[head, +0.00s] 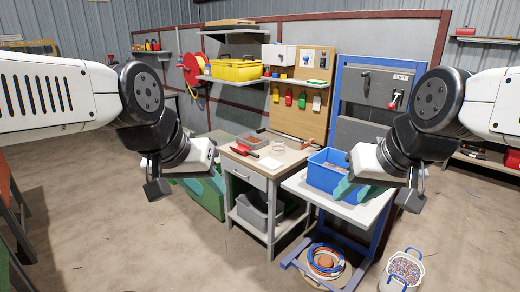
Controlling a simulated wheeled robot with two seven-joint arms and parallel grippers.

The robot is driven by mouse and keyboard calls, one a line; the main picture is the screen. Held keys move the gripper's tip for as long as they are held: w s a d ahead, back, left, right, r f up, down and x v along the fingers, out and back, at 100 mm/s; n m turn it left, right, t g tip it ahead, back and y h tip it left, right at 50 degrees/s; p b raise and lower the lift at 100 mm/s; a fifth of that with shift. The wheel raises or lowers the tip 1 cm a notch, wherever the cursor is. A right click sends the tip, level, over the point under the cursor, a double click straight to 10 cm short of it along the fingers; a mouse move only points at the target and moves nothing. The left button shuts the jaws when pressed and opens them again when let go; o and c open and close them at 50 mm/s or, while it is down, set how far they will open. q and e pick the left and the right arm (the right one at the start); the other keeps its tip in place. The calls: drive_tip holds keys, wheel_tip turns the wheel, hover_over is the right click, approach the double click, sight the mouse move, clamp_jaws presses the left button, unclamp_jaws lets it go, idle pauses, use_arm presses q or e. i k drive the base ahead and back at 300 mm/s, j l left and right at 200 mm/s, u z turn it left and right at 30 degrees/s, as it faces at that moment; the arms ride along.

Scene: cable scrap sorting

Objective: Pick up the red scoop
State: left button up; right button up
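A small red object (243,150), which looks like the red scoop, lies on the workbench (283,158) near its left front edge, in the middle of the head view. It is small and its exact shape is hard to make out. My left gripper (172,184) hangs in the air left of the bench, apart from the red object. My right gripper (388,190) is in the air at the right, in front of the blue bin's right side. Nothing is seen held in either gripper. The spread of the fingers is not clear in either.
The blue bin (325,171) with scrap stands on a white side table (318,190) right of the bench. A grey tub (258,212) is on the lower shelf. A coil of cable (325,262) and a white bucket (402,271) are on the floor. The floor before the bench is clear.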

sight(246, 152)
drive_tip(key=i, duration=1.15)
drive_tip(key=i+j, duration=0.1)
drive_tip(key=i, duration=1.1)
drive_tip(key=l+z, duration=0.05)
